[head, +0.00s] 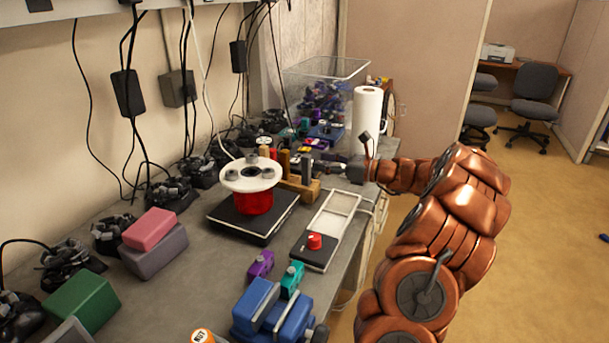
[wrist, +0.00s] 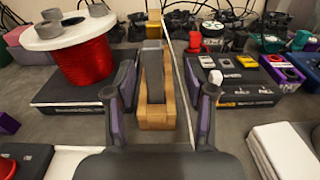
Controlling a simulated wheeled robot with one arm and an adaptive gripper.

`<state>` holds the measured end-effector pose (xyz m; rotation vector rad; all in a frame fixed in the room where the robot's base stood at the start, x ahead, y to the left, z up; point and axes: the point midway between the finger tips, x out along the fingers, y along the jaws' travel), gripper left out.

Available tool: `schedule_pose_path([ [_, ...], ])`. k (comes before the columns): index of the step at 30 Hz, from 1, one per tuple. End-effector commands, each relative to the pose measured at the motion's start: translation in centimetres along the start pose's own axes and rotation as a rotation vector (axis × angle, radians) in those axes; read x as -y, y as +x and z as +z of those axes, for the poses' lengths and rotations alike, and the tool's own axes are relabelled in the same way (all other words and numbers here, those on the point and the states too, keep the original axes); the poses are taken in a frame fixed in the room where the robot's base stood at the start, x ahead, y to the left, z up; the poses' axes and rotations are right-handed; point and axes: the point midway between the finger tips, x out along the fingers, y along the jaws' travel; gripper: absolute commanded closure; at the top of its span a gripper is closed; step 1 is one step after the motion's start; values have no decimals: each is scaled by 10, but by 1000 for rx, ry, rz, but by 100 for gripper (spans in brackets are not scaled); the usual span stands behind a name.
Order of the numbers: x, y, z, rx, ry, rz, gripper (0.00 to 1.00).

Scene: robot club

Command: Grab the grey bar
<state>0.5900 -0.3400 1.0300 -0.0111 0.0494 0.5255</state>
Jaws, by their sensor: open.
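The grey bar (wrist: 153,72) stands upright in a wooden holder (wrist: 154,115) in the wrist view. My gripper (wrist: 162,82) is open, with one dark finger to the left of the bar and one to the right. Gaps show between the bar and both fingers, and they look empty. In the head view my gripper (head: 330,167) reaches from the right to the wooden holder (head: 297,190) on the bench. The bar is small and partly hidden there.
A red spool (wrist: 85,62) with a white flange stands on a black scale (wrist: 62,92) just left of the holder. Boxed parts (wrist: 240,88) lie to the right. A white paper roll (head: 367,112) and a clear bin (head: 325,72) stand farther back.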

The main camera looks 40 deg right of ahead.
Motion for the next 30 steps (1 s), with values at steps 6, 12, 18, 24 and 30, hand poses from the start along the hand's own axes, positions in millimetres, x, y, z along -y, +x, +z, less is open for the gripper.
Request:
schedule_pose_path([
  [6,-8,25,2,0,2,6,46],
  [12,-10,49,1,0,-2,7,46],
  [18,-10,56,0,1,-3,6,46],
  [24,-10,56,0,0,-3,6,52],
  [30,-10,56,-1,0,-2,6,73],
])
